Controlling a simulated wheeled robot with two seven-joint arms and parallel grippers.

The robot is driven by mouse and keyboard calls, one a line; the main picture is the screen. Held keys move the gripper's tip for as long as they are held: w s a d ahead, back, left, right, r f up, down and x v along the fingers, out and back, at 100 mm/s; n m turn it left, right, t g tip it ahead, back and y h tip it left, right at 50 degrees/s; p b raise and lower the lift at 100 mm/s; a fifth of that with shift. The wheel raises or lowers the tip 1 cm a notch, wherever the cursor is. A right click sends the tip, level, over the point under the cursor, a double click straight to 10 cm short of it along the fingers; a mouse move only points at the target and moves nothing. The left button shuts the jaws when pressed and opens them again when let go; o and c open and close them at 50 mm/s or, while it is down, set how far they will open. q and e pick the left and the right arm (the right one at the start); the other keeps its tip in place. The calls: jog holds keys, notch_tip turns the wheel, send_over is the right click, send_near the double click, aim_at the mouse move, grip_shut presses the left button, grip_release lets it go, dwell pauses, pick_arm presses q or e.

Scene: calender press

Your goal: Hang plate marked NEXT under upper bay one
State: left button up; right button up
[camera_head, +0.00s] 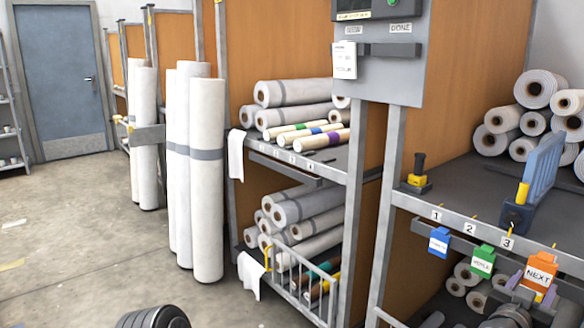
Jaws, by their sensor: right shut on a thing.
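The orange plate marked NEXT (540,268) is at the lower right, in front of the right rack. My right gripper (532,289), with purple fingers, is shut on its lower part. A blue plate (438,243) hangs below the shelf edge near label 1 (437,215). A green plate (482,261) hangs to its right, below label 2 (471,228). Label 3 (507,243) is further right on the same edge. Small yellow hooks show along this edge. My left gripper is not in view.
A blue upright divider (540,170) and a black-and-yellow device (417,175) stand on the right shelf (460,187). White rolls (536,90) lie behind. A grey control box (379,75) is above. Rolls fill the left rack, and tall rolls (207,180) stand beside it. Open floor (90,230) lies left.

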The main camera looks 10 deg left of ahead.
jog(key=s+a+n+t+y+p, duration=0.3)
jog(key=a+n+y+p, duration=0.4)
jog(key=a+p, duration=0.8)
jog(key=s+f+y, duration=0.1)
jog(key=y, duration=0.2)
jog(key=shift+t+y, duration=0.3)
jog(key=shift+y, duration=0.1)
jog(key=shift+w+a+r, duration=0.1)
jog(key=shift+w, duration=0.05)
